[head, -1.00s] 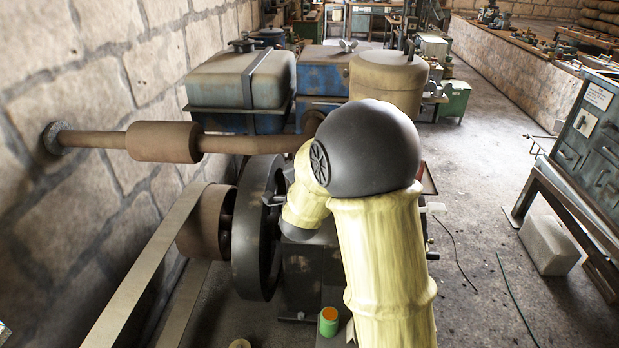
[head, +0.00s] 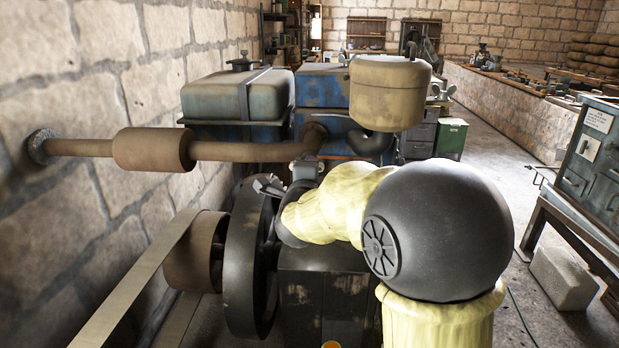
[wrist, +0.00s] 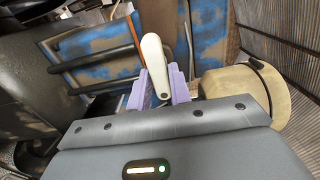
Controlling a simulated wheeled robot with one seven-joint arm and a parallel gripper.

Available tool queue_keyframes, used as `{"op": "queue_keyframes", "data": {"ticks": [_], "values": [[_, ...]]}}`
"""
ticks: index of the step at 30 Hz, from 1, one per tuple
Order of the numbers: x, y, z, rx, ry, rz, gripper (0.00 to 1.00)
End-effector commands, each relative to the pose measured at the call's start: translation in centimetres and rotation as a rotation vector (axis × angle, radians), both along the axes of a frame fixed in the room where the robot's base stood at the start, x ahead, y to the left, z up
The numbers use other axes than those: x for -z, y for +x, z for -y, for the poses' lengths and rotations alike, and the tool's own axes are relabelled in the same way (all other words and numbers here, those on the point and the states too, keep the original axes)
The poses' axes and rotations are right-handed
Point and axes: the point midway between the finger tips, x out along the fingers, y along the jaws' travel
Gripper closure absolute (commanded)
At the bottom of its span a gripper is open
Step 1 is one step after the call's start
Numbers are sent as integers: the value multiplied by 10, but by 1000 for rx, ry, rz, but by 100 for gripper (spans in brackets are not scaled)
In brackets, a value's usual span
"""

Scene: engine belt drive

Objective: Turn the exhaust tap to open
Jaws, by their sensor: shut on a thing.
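In the wrist view a cream-white lever (wrist: 154,62), which looks like the exhaust tap's handle, stands upright between the purple fingers of my gripper (wrist: 162,84). The fingers are shut on its lower end, near a small pivot. In the head view the rusty exhaust pipe (head: 240,151) runs from the wall through a thicker muffler (head: 153,149) to an elbow at the engine. A small pale part (head: 306,169) shows just below the elbow; I cannot tell whether it is the lever. My fingertips are mostly hidden behind my arm there.
A dark flywheel (head: 247,265) and a flat belt (head: 148,272) stand left of my arm. A drawer bench (head: 590,150) is at right, with open floor between.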

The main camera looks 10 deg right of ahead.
Motion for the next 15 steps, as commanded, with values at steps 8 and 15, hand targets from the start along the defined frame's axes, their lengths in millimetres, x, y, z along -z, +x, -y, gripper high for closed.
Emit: {"op": "queue_keyframes", "data": {"ticks": [8,15], "values": [[1,0,1,1,7,0,100],[1,0,1,1,7,0,60]]}}
